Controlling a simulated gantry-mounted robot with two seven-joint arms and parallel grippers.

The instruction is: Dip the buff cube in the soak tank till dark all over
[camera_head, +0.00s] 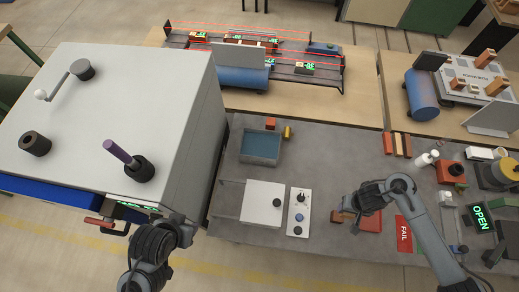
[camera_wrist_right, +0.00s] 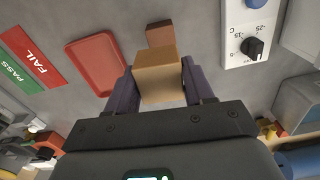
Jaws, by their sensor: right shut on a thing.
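The buff cube (camera_wrist_right: 158,77) is held between the two fingers of my right gripper (camera_wrist_right: 163,88) in the right wrist view. Its visible faces are light tan. In the head view my right gripper (camera_head: 354,207) is over the grey bench, beside the red tray. The soak tank (camera_head: 259,163) is a grey-blue open box with dark teal liquid, up and left of this gripper; the cube is outside it. My left gripper (camera_head: 176,222) is in front of the large grey cabinet; its fingers are too unclear to tell open or shut.
A brown block (camera_wrist_right: 160,33) lies near the held cube, beside the red tray (camera_wrist_right: 97,62). A white box (camera_head: 262,203) and a dial panel (camera_head: 299,211) stand between gripper and tank. A red block (camera_head: 270,123) and a yellow piece (camera_head: 287,132) are behind the tank.

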